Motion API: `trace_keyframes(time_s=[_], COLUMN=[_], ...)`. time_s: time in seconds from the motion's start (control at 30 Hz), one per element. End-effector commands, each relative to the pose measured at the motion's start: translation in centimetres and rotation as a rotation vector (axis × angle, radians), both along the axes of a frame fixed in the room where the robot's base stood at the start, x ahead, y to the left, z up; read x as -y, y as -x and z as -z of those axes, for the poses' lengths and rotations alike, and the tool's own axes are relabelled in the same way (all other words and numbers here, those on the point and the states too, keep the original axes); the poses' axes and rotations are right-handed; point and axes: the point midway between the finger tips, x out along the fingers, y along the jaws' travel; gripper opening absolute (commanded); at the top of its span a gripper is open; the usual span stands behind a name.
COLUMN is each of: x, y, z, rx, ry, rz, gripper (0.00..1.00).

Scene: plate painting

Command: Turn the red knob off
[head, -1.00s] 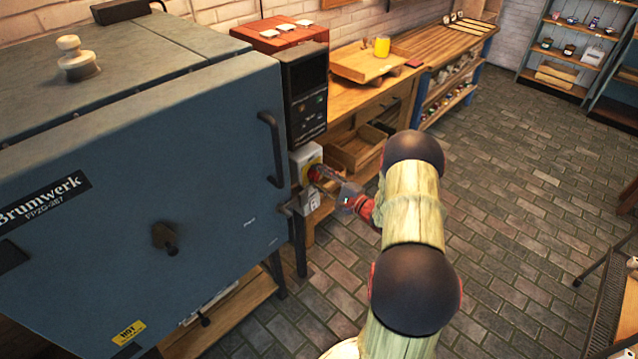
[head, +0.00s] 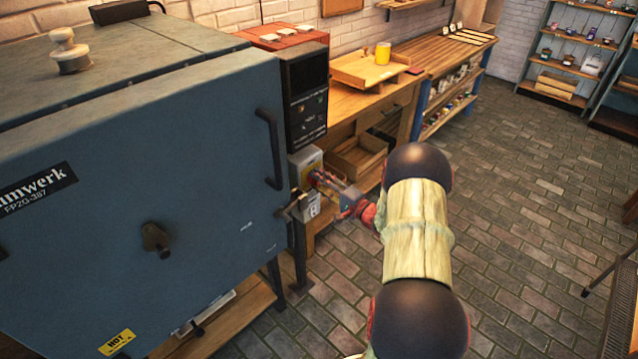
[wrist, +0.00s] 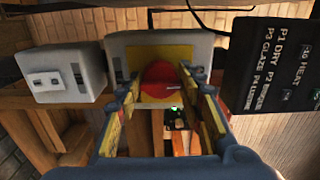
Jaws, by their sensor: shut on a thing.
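The red knob (wrist: 163,82) sits on a yellow plate (wrist: 180,56) on a grey-white switch box (wrist: 117,44) in the wrist view. My gripper (wrist: 160,92) has one finger on each side of the knob and is shut on it. In the head view my gripper (head: 322,180) reaches the yellow-fronted switch box (head: 307,160) beside the kiln. There the fingers hide most of the knob.
The blue kiln (head: 130,190) with its door handle (head: 269,150) stands left of the switch box. A black control panel (head: 305,95) is above it. A wooden bench with an open drawer (head: 358,155) is behind.

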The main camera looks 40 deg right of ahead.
Motion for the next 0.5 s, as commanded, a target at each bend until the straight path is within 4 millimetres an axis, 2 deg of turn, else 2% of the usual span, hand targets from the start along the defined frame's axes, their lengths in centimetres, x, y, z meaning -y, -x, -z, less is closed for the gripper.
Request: trace_keyframes(time_s=[0.17,0.2,0.5], x=[-0.08,-0.08,-0.05], y=[0.04,0.04,0.01], z=[0.15,0.16,0.08], rx=[-0.002,-0.002,-0.001], ry=[-0.001,-0.001,-0.002], rz=[-0.001,-0.001,-0.001], gripper=[0.12,0.39,0.55])
